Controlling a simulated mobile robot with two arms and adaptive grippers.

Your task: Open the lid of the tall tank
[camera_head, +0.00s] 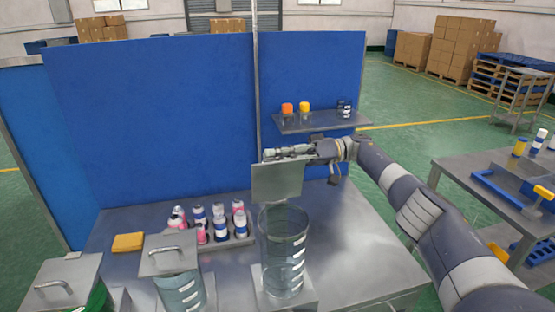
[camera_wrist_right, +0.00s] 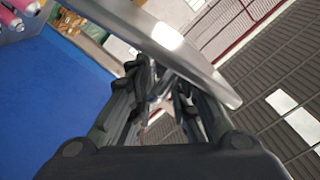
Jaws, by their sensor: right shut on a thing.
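The tall tank (camera_head: 284,255) is a clear cylinder with white level marks, standing on a square base at the front middle of the steel table. Its square metal lid (camera_head: 277,181) is off the rim and tilted steeply, raised above the tank's back edge. My right gripper (camera_head: 290,153) is at the lid's upper edge, shut on its handle, which is mostly hidden. In the right wrist view the lid (camera_wrist_right: 175,45) shows as a slanted grey plate across the fingers (camera_wrist_right: 158,85). My left gripper is not in view.
Two shorter lidded tanks (camera_head: 180,285) (camera_head: 62,283) stand to the left. A blue partition (camera_head: 160,120) with a shelf (camera_head: 320,121) stands at the back. The table right of the tall tank is clear.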

